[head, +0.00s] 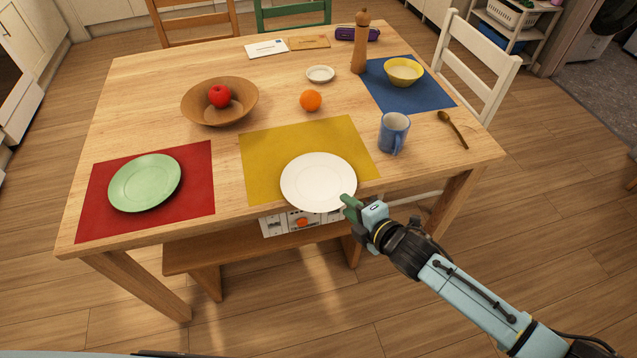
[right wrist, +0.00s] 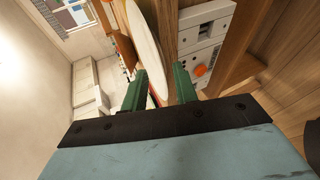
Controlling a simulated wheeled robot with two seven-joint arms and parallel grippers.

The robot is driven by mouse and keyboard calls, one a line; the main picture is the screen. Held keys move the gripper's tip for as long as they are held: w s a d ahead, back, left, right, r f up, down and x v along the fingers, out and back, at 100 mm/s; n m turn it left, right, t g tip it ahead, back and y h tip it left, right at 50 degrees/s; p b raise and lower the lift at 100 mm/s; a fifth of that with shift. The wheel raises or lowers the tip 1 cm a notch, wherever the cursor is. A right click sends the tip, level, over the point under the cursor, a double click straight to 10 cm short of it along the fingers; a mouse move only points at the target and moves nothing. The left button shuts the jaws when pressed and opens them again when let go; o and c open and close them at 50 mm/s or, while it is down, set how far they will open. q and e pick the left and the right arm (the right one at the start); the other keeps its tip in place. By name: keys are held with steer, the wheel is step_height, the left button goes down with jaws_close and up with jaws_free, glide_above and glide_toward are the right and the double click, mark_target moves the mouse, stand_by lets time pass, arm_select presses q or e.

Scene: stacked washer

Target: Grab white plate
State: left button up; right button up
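The white plate (head: 318,182) lies on the yellow placemat (head: 262,152), near the table's front edge. My right gripper (head: 347,206) is at the plate's front right rim. In the right wrist view the gripper's green fingers (right wrist: 160,88) stand apart. The white plate (right wrist: 149,38) shows there edge-on, its rim reaching down toward the gap between the fingers. I see no finger clamped on it. Whether a finger touches the rim is unclear. My left gripper is not in view.
A blue mug (head: 394,132) stands right of the plate and an orange (head: 311,101) behind it. A green plate (head: 145,183) lies on the red placemat (head: 199,190) at left. A white panel with an orange knob (head: 302,222) sits below the table's front edge.

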steer(key=shift+x, duration=0.85)
steer(key=shift+c, duration=0.3)
steer(key=shift+f, duration=0.1)
jaws_close()
steer(key=shift+r, duration=0.2)
